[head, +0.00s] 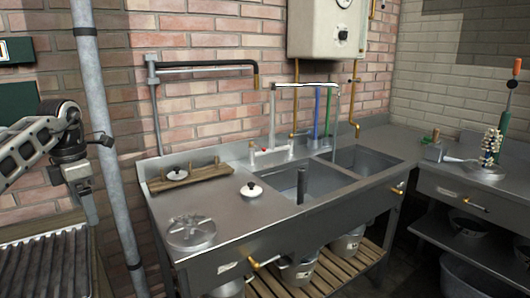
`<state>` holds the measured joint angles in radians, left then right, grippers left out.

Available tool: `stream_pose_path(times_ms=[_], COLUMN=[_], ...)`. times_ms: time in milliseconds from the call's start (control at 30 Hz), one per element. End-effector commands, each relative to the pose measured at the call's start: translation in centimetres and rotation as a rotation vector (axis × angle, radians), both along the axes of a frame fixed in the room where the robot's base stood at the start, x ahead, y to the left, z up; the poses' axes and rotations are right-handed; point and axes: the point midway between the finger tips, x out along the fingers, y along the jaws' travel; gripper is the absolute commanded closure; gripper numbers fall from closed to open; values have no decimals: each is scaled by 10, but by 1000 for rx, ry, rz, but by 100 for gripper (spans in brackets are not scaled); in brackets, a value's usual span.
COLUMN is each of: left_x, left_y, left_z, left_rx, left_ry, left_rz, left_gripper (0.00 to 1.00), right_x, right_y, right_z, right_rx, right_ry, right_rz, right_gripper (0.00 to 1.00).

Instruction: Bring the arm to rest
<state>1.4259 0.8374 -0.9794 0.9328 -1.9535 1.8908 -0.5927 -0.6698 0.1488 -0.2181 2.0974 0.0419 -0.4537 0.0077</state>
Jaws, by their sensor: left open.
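My left arm comes in from the left edge, bent at the wrist, with its left gripper (88,207) pointing down in front of the brick wall. The gripper is open, and I see nothing between its fingers. It hangs in the air above the right end of a ribbed metal surface (45,262), just left of a grey vertical pipe (105,120). It is apart from the sink counter (225,205). My right gripper is not in view.
A dark upright cylinder (301,185) stands at the left basin. Buckets (298,272) sit on the slatted shelf below.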

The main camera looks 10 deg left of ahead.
Motion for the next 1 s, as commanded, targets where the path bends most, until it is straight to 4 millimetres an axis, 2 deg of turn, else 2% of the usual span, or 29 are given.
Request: stream_pose_path(times_ms=[133, 367, 467, 567, 667, 767, 800, 833, 900, 1000], left_x=[12, 25, 27, 26, 17, -3, -14, -22, -38, -54], left_y=[-34, -95, -130, -176, -234, -304, -332, -352, -385, -405], left_z=[-27, -65, -85, -106, -128, -142, -144, -144, -137, -129], left_rx=[-76, -231, -328, -461, -654, -920, -1054, -1157, -1383, -1660], left_ry=[-34, -89, -112, -136, -153, -156, -146, -137, -100, -18], left_rz=[-54, -117, -137, -149, -133, -57, 7, 69, 247, 584], left_gripper=[10, 10, 10, 10, 10, 10, 10, 10, 10, 10], right_x=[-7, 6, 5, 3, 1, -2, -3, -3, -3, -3], right_y=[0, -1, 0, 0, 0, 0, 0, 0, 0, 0], right_z=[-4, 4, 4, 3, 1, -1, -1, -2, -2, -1], right_rx=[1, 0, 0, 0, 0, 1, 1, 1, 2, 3], right_ry=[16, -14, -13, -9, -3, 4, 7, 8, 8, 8], right_rz=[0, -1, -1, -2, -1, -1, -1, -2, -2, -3], right_gripper=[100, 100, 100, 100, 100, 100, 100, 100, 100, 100])
